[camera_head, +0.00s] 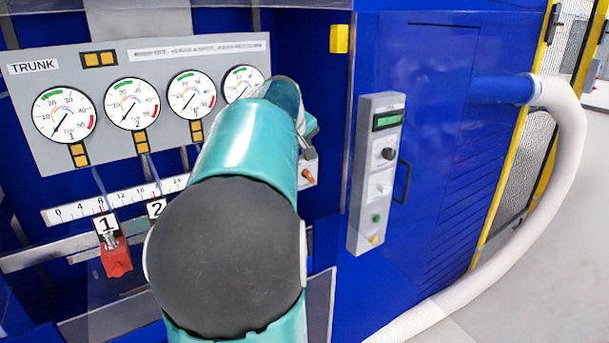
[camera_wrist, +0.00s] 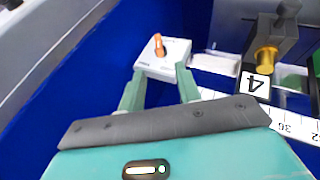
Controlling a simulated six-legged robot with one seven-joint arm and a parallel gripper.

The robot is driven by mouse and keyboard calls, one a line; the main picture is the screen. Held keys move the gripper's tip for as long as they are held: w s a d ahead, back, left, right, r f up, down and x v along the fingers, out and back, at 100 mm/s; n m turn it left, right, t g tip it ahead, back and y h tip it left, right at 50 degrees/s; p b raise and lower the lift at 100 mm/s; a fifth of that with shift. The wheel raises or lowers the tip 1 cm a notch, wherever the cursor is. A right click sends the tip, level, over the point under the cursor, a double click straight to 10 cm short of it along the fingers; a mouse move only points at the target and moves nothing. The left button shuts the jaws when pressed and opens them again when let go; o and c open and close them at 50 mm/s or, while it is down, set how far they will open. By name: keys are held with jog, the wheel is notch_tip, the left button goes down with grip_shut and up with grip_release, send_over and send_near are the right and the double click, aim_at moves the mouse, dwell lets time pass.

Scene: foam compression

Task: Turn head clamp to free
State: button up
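A small white box with an orange lever (camera_wrist: 158,45) on its face is ahead of my gripper (camera_wrist: 158,77) in the wrist view. I take this lever to be the head clamp switch; no label on it is readable. It also shows in the head view (camera_head: 308,174), just right of my arm. My gripper's two green fingers are spread apart, with their tips overlapping the lower edge of the white box. The lever lies beyond the tips, between their lines, and is not gripped. I cannot tell whether the fingertips touch the box. My arm hides most of the gripper in the head view.
A gauge panel marked TRUNK (camera_head: 150,100) stands at the left, above a numbered scale (camera_head: 75,212) and a red clamp (camera_head: 116,262). A control box (camera_head: 375,175) is on the blue cabinet. In the wrist view, a marker 4 (camera_wrist: 252,83) and a brass-tipped part (camera_wrist: 266,60) are right of the fingers.

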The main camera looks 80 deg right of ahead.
aim_at(308, 171)
jog(key=x, duration=1.1)
jog(key=shift+s+d+f, duration=0.1)
grip_shut()
